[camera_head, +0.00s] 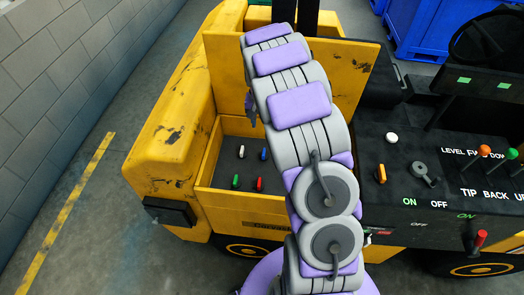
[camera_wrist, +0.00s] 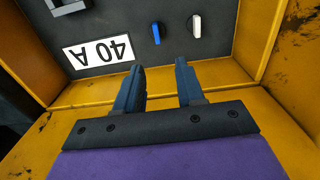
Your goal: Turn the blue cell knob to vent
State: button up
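The blue knob (camera_wrist: 156,33) is on the dark panel (camera_wrist: 100,20) at the top of the wrist view, upright in the picture. In the head view the blue knob (camera_head: 263,154) is on the dark panel inside the yellow compartment, just left of my arm. My gripper (camera_wrist: 160,75) is open and empty in the wrist view, its two fingers apart. The blue knob lies beyond the fingertips, between them from side to side, and not touched. In the head view my gripper is hidden behind my arm.
A white knob (camera_wrist: 195,26) is close right of the blue one. A "40 A" label (camera_wrist: 98,50) is at left. Yellow walls (camera_wrist: 215,75) surround the panel closely. Green (camera_head: 235,182) and red (camera_head: 259,184) knobs are nearer in the head view. A control console (camera_head: 430,165) is at right.

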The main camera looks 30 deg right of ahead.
send_over(264, 151)
notch_tip(264, 151, down, 6)
notch_tip(264, 151, down, 11)
jog(key=shift+a+f+b, duration=0.1)
jog(key=shift+b, duration=1.15)
jog(key=shift+d+f, duration=0.3)
jog(key=shift+f, duration=0.15)
jog(key=shift+a, duration=0.45)
jog(key=shift+c, duration=0.5)
jog(key=c, duration=0.3)
jog(key=shift+d, duration=0.25)
grip_shut()
